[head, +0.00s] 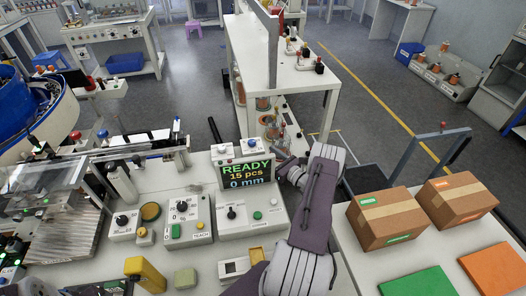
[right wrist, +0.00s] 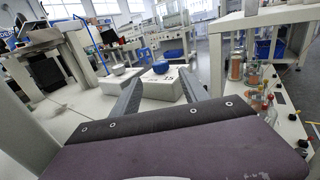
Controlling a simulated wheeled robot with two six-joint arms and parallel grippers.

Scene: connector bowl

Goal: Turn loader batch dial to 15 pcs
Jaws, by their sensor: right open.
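The display box (head: 243,174) stands at the back of the bench in the head view. Its screen reads READY, 15 pcs and 0 mm. Two small knobs, a left one (head: 222,149) and a right one (head: 252,143), sit on its top; I cannot read their labels. My right gripper (head: 281,158) is just right of the display, its fingertips small and dark. In the right wrist view the fingers (right wrist: 160,92) are spread and empty, with a blue knob (right wrist: 160,67) on a white box beyond them.
Control boxes with a black knob (head: 231,212) and another black knob (head: 122,220) stand in front and left. A yellow block (head: 146,273) is at the front. Cardboard boxes (head: 386,217) stand right of my arm. A white shelf table (head: 300,68) rises behind the display.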

